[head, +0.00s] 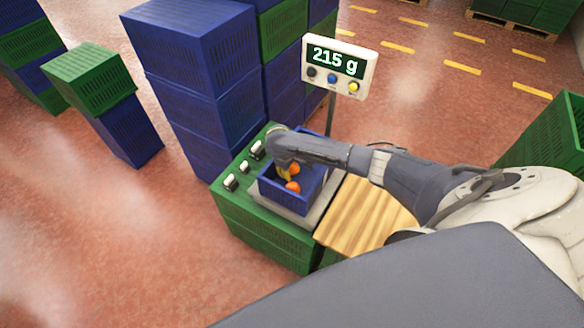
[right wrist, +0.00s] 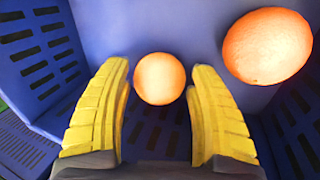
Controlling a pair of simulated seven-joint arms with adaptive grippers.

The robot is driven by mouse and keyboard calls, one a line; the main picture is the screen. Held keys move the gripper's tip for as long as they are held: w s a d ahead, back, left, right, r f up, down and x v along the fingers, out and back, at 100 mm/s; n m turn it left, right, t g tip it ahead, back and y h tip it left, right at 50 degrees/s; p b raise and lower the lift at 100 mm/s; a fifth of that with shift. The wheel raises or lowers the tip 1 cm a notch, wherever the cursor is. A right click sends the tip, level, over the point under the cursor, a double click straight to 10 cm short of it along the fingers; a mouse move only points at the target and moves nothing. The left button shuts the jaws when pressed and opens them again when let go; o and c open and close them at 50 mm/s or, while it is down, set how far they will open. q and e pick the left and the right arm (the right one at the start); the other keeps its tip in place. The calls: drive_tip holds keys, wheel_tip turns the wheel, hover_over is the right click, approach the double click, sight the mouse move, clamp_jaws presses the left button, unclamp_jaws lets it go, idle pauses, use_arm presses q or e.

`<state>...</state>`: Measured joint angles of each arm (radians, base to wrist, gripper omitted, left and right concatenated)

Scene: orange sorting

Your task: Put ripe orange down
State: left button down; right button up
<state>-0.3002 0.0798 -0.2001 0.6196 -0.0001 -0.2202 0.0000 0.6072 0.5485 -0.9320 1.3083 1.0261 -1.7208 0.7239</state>
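A blue crate (head: 268,193) stands on a scale and holds two oranges. One orange (head: 293,169) is near the back and the other orange (head: 293,186) is nearer the front. My right gripper (head: 285,175) reaches down into the crate, partly hidden by its own arm. In the right wrist view its yellow fingers (right wrist: 158,85) are apart. One orange (right wrist: 160,78) shows between and beyond the fingertips, with slim gaps at its sides. A second orange (right wrist: 267,46) lies to the upper right. I cannot tell which is ripe. My left gripper is out of view.
The scale display (head: 338,65) reads 215 g. The scale sits on green crates (head: 262,240), with small white-topped items (head: 243,167) at the left. A wooden board (head: 362,215) is to the right. Tall stacked blue crates (head: 200,90) stand behind.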

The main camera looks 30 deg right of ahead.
drive_tip(key=shift+o, duration=0.2)
drive_tip(key=v, duration=1.2)
drive_tip(key=shift+r, duration=0.15)
idle(2.5)
